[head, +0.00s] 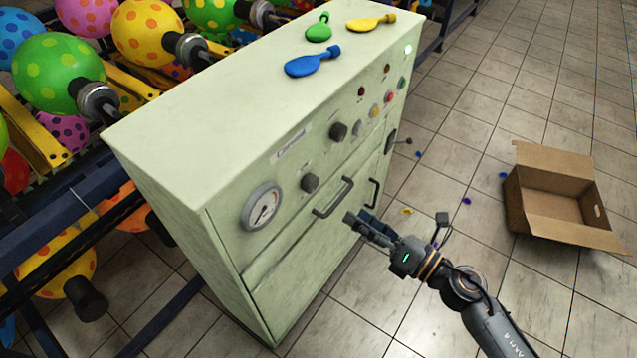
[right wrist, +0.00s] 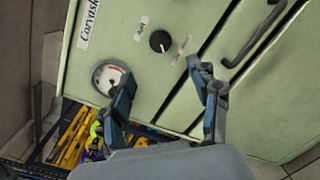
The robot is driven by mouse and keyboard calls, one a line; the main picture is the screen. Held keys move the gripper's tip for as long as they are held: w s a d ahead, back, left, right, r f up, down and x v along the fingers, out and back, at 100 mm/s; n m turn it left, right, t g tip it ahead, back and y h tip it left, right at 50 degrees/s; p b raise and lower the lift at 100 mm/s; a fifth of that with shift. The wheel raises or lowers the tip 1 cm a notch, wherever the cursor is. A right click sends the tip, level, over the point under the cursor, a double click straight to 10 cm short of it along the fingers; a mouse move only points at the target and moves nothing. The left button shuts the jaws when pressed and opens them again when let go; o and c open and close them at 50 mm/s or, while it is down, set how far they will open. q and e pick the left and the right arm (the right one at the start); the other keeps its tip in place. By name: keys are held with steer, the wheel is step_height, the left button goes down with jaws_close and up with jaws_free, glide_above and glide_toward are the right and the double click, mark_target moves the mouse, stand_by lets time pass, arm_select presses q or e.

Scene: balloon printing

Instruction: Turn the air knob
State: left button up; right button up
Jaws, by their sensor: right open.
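The pale green cabinet (head: 190,140) has two black knobs on its front. The lower knob (head: 310,182) is beside the round gauge (head: 262,207); the other knob (head: 338,131) is farther up. My right gripper (head: 357,222) is open and empty in front of the cabinet, near a handle. In the right wrist view, a black knob (right wrist: 160,41) shows beyond the gap between the open fingers (right wrist: 160,78), apart from them. My left gripper is out of view.
Door handles (head: 334,197) stick out below the knobs. Blue (head: 312,62), green (head: 319,28) and yellow (head: 371,22) flat balloons lie on top. An open cardboard box (head: 555,195) stands on the tiled floor at right. Racks of inflated balloons (head: 60,72) stand at left.

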mark_target(314, 187)
steer(key=p+x, duration=0.2)
steer(key=x, duration=0.8)
steer(key=shift+w+a, duration=0.1)
steer(key=shift+x, duration=0.8)
steer(key=shift+c, duration=0.2)
steer(key=c, duration=1.1)
